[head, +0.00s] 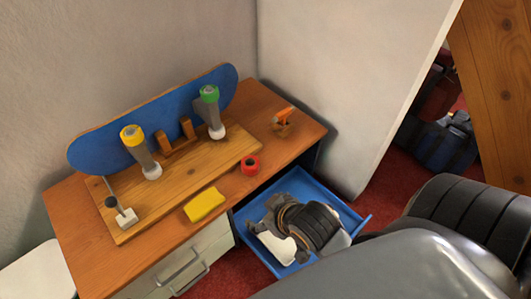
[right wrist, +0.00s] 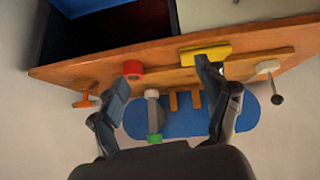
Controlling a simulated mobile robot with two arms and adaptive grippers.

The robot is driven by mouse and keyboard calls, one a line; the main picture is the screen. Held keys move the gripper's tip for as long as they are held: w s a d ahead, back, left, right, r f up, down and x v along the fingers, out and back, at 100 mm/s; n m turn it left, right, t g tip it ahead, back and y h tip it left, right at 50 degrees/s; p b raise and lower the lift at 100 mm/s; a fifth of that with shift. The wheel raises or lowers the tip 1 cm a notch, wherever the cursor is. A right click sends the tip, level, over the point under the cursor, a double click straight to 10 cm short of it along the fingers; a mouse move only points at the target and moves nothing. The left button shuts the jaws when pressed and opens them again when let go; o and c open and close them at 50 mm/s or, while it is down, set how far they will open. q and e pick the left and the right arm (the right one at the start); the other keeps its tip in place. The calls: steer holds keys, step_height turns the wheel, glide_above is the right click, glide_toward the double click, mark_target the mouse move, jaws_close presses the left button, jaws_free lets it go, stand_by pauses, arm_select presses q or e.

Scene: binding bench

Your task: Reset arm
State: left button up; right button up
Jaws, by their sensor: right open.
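My right gripper (head: 275,220) hangs in front of the bench, over the open blue drawer (head: 357,218) in the head view. In the right wrist view its two fingers are spread wide, so the gripper (right wrist: 162,76) is open with nothing between the fingers. The bench (right wrist: 105,60) and its items lie beyond the fingers there. My right arm reaches in from the lower right of the head view and hides part of the drawer. My left gripper is in neither view.
On the bench (head: 75,217) are a wooden board (head: 180,187) with yellow-topped (head: 133,135) and green-topped (head: 209,94) tools, a yellow block (head: 204,205), a red ring (head: 250,165) and an orange-handled item (head: 284,116). A blue panel (head: 95,150) stands behind. White pieces show in the drawer.

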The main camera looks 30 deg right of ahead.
steer(key=shift+s+a+f+g+y, duration=0.2)
steer(key=shift+s+a, duration=0.15)
steer(key=shift+s, duration=0.15)
steer(key=shift+s+a+f+g+y, duration=0.2)
steer(key=shift+s+a, duration=0.1)
steer(key=shift+s, duration=0.2)
